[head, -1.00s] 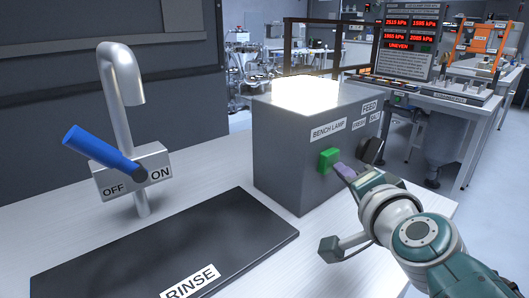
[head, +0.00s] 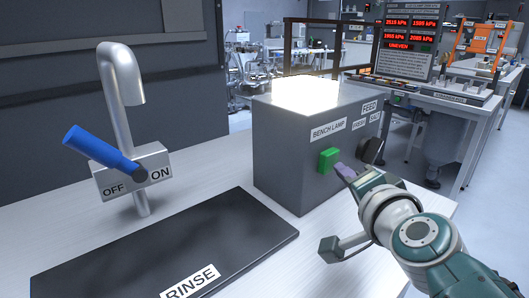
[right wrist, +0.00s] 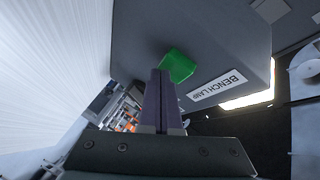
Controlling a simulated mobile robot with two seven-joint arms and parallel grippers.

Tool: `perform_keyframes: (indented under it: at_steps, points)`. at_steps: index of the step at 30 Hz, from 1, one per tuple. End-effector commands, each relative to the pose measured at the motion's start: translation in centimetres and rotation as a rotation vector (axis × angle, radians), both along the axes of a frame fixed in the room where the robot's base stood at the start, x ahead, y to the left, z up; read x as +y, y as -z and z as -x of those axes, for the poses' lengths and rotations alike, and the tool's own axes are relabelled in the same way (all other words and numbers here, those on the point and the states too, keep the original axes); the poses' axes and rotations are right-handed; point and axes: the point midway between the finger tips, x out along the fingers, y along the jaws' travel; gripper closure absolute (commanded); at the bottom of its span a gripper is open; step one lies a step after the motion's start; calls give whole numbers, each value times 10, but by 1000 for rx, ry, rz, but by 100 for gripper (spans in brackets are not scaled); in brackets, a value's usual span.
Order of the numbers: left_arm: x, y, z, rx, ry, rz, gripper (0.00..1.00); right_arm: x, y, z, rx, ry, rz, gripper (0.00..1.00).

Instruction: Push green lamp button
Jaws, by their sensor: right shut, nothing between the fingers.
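The green lamp button (head: 328,160) sticks out from the front face of the grey box (head: 283,150), below the label BENCH LAMP. The top of the box glows bright white. My right gripper (head: 341,169) is shut and empty, its purple fingertips just to the right of the button. In the right wrist view the shut fingers (right wrist: 160,75) reach up to the green button (right wrist: 178,66) and overlap its lower left edge. I cannot tell whether they touch it. My left gripper is not in view.
A black knob (head: 371,151) sits on the box right of the button, near my right gripper. A tap (head: 122,90) with a blue lever (head: 100,149) stands at left, behind the dark RINSE basin (head: 180,245). A pressure display (head: 410,38) stands on a bench behind.

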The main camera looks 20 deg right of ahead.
Motion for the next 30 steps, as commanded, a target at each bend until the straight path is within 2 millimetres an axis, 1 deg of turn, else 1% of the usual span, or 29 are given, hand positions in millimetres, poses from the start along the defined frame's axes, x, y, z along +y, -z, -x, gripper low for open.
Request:
perform_keyframes:
  at_steps: [10,19,30]
  points:
    - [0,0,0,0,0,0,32,1,0,-1,0,-1,0,100]
    - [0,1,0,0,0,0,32,4,0,-9,0,-1,-1,100]
    - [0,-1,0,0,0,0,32,3,-1,-7,1,-2,0,100]
